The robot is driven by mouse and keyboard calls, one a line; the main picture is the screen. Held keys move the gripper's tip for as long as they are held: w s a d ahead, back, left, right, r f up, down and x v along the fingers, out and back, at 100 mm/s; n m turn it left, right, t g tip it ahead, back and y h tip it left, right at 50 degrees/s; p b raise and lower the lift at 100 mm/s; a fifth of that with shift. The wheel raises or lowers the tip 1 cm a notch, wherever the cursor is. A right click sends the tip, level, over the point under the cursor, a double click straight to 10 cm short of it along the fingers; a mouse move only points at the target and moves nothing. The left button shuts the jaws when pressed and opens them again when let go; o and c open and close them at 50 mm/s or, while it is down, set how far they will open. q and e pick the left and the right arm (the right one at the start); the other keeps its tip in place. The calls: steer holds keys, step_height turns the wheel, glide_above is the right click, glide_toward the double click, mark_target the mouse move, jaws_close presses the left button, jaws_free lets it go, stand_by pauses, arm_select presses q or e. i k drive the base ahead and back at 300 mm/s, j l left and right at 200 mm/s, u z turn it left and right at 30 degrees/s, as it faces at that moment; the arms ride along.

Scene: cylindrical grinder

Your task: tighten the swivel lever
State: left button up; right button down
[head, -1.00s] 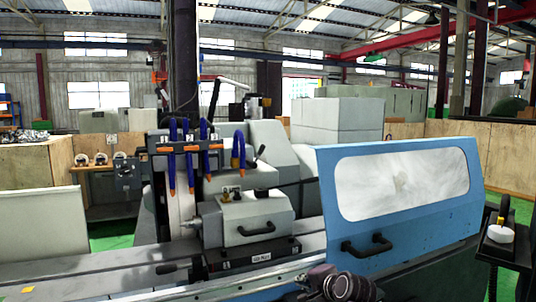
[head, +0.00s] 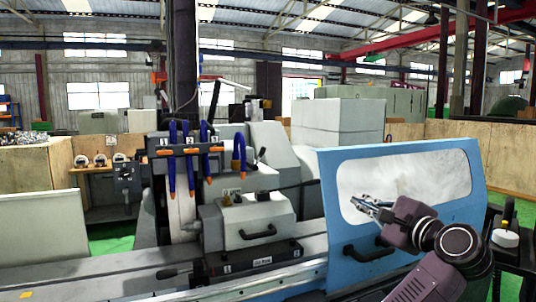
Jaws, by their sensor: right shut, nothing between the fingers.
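A black lever (head: 174,272) with a thick grip lies nearly level at the left of the grey workhead's base, close to the machine table. A short black lever (head: 262,153) stands tilted on the grey housing behind the workhead (head: 258,222). No readable label marks either as the swivel lever, so I cannot tell which it is. My right gripper (head: 368,207) is shut and empty, raised in front of the blue door's window, pointing left. It is well to the right of both levers and touches neither. My left gripper is out of view.
The blue door (head: 335,205) with its black handle (head: 368,250) fills the right of the machine. The table (head: 95,272) is clear on the left. A control stand (head: 508,255) is at the right edge.

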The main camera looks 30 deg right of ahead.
mark_target(255, 166)
steer(key=i+l, duration=0.15)
steer(key=i, duration=0.5)
steer(key=i+l, duration=0.2)
steer(key=i, duration=0.4)
steer(key=i+l, duration=0.15)
steer(key=i, duration=0.5)
